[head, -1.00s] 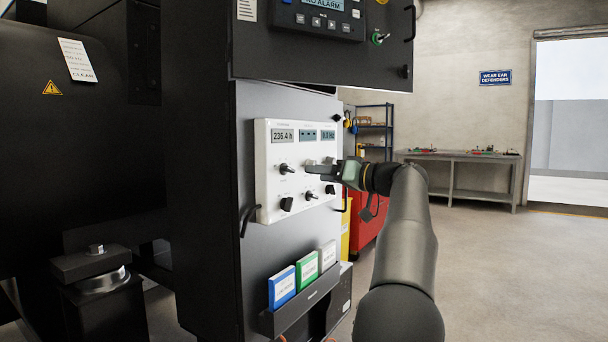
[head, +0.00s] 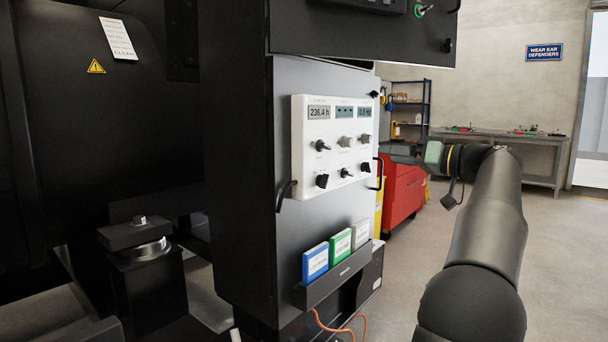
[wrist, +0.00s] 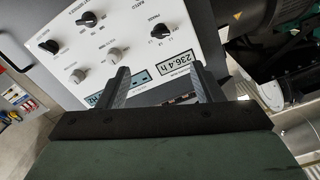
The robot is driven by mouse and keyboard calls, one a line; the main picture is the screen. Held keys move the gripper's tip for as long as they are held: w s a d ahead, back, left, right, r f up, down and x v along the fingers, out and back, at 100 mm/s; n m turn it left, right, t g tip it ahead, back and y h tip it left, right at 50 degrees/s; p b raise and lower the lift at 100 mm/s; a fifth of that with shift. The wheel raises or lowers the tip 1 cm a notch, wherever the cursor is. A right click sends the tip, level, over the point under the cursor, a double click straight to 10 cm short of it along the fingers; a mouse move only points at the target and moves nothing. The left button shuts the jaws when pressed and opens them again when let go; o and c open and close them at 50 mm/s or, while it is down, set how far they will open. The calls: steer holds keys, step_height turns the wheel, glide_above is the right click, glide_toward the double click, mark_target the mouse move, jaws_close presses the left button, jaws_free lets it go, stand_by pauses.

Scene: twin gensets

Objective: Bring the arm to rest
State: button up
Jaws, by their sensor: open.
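My gripper (head: 402,154) is to the right of the white control panel (head: 299,150) in the head view, clear of its knobs and empty. In the wrist view my gripper (wrist: 158,80) shows two dark fingers spread apart in front of the panel (wrist: 135,22), with a gap between the fingertips and nothing between them. The panel carries several knobs and small displays, one reading 236.4 h. My arm (head: 485,215) reaches up from the lower right, bent at the top towards the panel.
The black cabinet (head: 240,200) has a handle and a rack (head: 340,275) of blue, green and white binders. A dark overhanging box (head: 350,40) is above the panel. A red cabinet (head: 403,190) and a workbench (head: 500,137) stand behind. Open floor (head: 565,250) lies to the right.

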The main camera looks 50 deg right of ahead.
steer(key=w+a+f+m+g+y+p, duration=0.1)
steer(key=w+a+f+g+y+p, duration=0.15)
steer(key=w+a+g+p, duration=0.8)
steer(key=w+a+f+p, duration=0.1)
steer(key=w+a, duration=0.2)
steer(key=a, duration=0.4)
steer(key=w+a+f+y+p, duration=0.1)
steer(key=w+a+p, duration=0.15)
steer(key=a, duration=0.45)
steer(key=w+a+f+p, duration=0.1)
steer(key=w+a+f, duration=0.1)
steer(key=w+a, duration=0.35)
steer(key=s+a+f+n+g+p, duration=0.15)
steer(key=s+a+p, duration=0.3)
steer(key=a, duration=0.45)
steer(key=s+a+f+g+p, duration=0.25)
steer(key=s+a, duration=0.25)
steer(key=a, duration=0.4)
steer(key=s+a+f+n+g+h+p, duration=0.1)
steer(key=s+a+h+p, duration=0.1)
steer(key=s, duration=0.5)
steer(key=s+a+f+n+g+h+p, duration=0.2)
steer(key=s+a+p, duration=0.3)
steer(key=s, duration=0.2)
steer(key=shift+s+f, duration=0.15)
steer(key=shift+s, duration=0.25)
steer(key=shift+n+h, duration=0.25)
steer(key=shift+c, duration=0.3)
